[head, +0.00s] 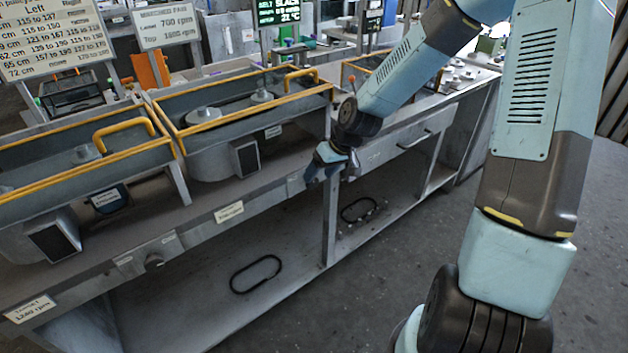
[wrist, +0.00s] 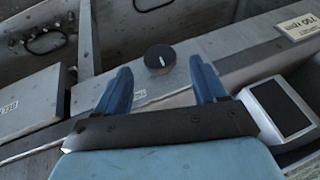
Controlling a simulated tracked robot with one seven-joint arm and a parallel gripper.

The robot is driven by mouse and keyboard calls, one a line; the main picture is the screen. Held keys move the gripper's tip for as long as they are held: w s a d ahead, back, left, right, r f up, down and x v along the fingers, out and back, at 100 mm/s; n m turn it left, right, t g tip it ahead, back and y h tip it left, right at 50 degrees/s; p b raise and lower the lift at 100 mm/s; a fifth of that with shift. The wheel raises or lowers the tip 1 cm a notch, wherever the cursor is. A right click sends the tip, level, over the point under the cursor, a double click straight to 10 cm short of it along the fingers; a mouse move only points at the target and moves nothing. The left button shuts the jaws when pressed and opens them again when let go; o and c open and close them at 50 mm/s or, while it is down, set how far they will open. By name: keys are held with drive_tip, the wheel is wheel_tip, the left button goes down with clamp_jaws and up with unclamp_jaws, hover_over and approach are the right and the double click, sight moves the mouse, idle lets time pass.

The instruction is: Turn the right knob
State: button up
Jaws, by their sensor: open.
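The right knob (wrist: 160,59) is round and dark with a pale pointer mark, on the grey bench front panel. In the wrist view it sits between and just beyond the tips of my gripper (wrist: 160,82). My gripper's two blue fingers are open with nothing between them; I cannot tell the exact gap to the knob. In the head view my gripper (head: 330,163) is at the bench front, right of the middle, and hides the right knob. The left knob (head: 154,262) shows on the front panel at lower left.
Two yellow-edged clear housings stand on the bench, with yellow handles (head: 124,130). A dark screen (wrist: 280,108) is close to my right finger in the wrist view. Signs (head: 55,38) stand behind. A lower shelf holds black loops (head: 256,274). Open floor lies at right.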

sight(315, 180)
drive_tip(key=shift+x, duration=1.95)
drive_tip(key=shift+c, duration=0.3)
drive_tip(key=c, duration=0.9)
drive_tip(key=shift+a, duration=0.25)
drive_tip(key=shift+c, duration=0.5)
drive_tip(key=shift+d, duration=0.15)
drive_tip(key=shift+d, duration=0.1)
